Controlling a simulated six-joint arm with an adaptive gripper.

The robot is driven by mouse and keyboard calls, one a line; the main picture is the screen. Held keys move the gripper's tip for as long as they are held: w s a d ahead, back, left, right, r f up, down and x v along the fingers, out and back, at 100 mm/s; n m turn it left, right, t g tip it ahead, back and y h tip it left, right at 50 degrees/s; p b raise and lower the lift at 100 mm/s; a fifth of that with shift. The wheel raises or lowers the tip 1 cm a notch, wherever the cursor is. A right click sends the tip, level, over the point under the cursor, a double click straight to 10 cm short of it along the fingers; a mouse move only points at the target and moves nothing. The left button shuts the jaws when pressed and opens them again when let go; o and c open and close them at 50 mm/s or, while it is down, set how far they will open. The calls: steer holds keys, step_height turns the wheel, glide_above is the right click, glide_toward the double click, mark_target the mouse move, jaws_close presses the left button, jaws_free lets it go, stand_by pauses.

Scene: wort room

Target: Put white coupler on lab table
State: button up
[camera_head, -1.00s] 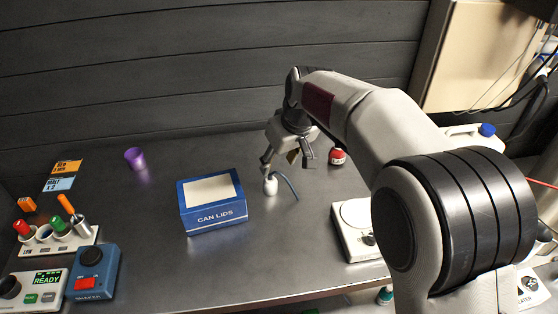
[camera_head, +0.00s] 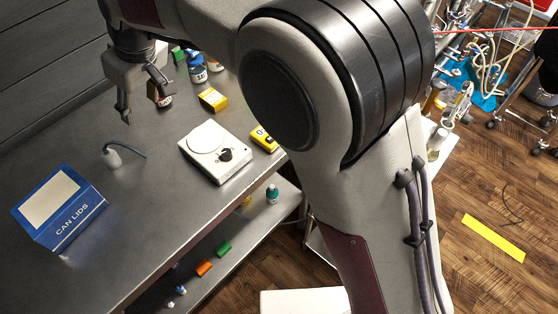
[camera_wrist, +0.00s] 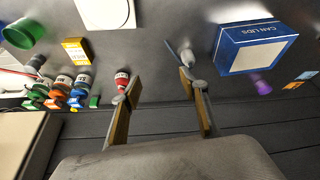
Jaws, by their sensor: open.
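The white coupler (camera_head: 113,158), a small pale piece with a blue-grey hose, stands on the dark lab table (camera_head: 150,190), right of the blue can lids box (camera_head: 62,212). My gripper (camera_head: 143,103) is open and empty above the table, up and to the right of the coupler, apart from it. In the wrist view, the coupler (camera_wrist: 187,57) shows just beyond the right fingertip of my open gripper (camera_wrist: 160,88), partly overlapped by that finger.
A white scale-like device (camera_head: 213,150) stands right of the coupler, with yellow items (camera_head: 212,100) behind it. A red-capped bottle (camera_wrist: 122,76) appears by the left finger in the wrist view. Bare table lies around the coupler.

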steer(key=s+d+r+m+t, duration=0.1)
steer(key=s+d+r+m, duration=0.15)
steer(key=d, duration=0.65)
steer(key=s+d+r+m+h, duration=0.1)
steer(key=d+r, duration=0.2)
steer(key=d, duration=0.6)
steer(key=s+d+r+m+t, duration=0.1)
steer(key=s+d+r+m, duration=0.1)
steer(key=d, duration=0.6)
steer(key=s+d+f+m+h, duration=0.1)
steer(key=s+d+f+m, duration=0.1)
steer(key=s+d, duration=0.6)
steer(key=s+d+f+m+t+h, duration=0.1)
steer(key=s+d+f+m, duration=0.2)
steer(key=s+d, duration=0.6)
steer(key=shift+s+d+m+h, duration=0.15)
steer(key=shift+s+m+h, duration=0.15)
steer(key=shift+m+h, duration=0.15)
